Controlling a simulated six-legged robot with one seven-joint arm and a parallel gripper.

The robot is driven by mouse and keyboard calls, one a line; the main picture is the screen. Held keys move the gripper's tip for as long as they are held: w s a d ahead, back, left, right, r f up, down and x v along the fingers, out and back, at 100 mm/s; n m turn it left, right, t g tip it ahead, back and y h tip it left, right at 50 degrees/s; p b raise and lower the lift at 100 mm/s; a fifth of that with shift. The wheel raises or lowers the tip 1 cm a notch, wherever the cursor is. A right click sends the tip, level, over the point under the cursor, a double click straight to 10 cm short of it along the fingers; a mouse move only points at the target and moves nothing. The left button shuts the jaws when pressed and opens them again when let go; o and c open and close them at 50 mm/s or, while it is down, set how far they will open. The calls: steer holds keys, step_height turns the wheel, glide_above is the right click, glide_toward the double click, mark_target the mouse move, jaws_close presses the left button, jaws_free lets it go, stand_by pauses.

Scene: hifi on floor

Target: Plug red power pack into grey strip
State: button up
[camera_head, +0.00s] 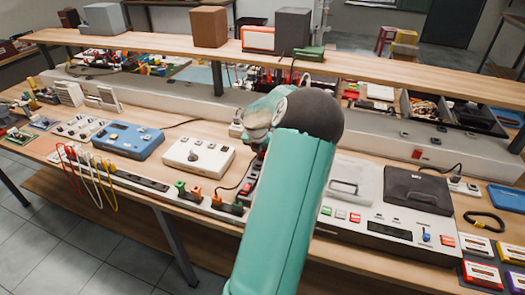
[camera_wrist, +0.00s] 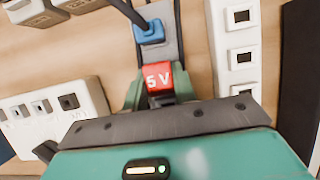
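In the wrist view the red power pack (camera_wrist: 157,78), marked "5 V", sits between the green fingers of my gripper (camera_wrist: 160,88). The fingers flank it closely on both sides and look shut on it. A grey strip (camera_wrist: 171,45) lies just beyond it, with a blue plug (camera_wrist: 149,31) and a dark cable on it. The red pack is at the strip's near end; I cannot tell whether it is seated or only above it. In the head view my arm hides the gripper's fingers.
In the head view a white console (camera_head: 388,224) is right of my arm, and a white box (camera_head: 198,156) and blue box (camera_head: 128,140) are left.

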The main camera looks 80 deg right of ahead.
steer(key=o, duration=1)
steer(key=v, duration=0.6)
steer(key=d+v, duration=0.1)
steer(key=v, duration=0.6)
steer(key=d+v, duration=0.1)
steer(key=v, duration=0.5)
steer(key=shift+r, duration=0.6)
steer(key=shift+a, duration=0.1)
